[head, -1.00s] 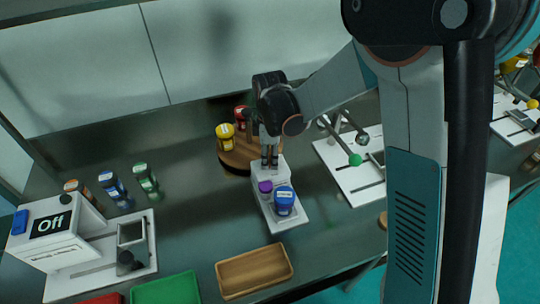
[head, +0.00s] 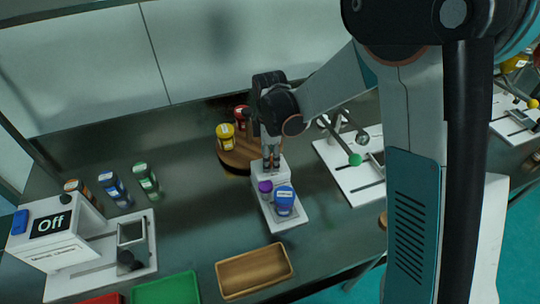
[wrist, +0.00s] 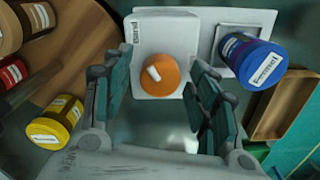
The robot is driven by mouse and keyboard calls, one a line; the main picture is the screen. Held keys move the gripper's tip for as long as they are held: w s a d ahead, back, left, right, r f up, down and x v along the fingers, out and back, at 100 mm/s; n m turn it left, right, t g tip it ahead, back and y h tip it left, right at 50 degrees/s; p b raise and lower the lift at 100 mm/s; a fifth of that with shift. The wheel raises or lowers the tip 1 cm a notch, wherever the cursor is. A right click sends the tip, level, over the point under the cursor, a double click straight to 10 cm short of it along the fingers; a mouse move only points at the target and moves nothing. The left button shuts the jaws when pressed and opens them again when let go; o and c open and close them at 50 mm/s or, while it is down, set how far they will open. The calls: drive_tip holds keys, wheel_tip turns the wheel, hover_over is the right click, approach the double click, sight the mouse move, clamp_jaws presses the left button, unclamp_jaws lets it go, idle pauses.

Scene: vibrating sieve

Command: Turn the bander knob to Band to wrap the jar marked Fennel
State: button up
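The bander (head: 289,217) is a white unit near the middle of the bench. In the wrist view its box (wrist: 182,25) carries an orange knob (wrist: 165,82) with a white pointer mark toward the knob's upper left. The word Band is printed near the box's upper left corner. The blue jar marked Fennel (wrist: 250,58) stands on the bander's plate, right of the knob; it also shows in the head view (head: 284,198). My gripper (wrist: 156,68) is open, its fingers to the left and right of the knob with gaps visible. In the head view my gripper (head: 272,168) hides the knob.
A round wooden stand (head: 236,158) with yellow and red jars is behind left. A wooden tray (head: 222,282) and a green tray (head: 165,290) lie in front. A white machine reading Off (head: 48,245) stands left; another with a green ball handle (head: 356,159) is right.

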wheel_tip(320, 180, up, 12)
idle(0.7)
idle(0.4)
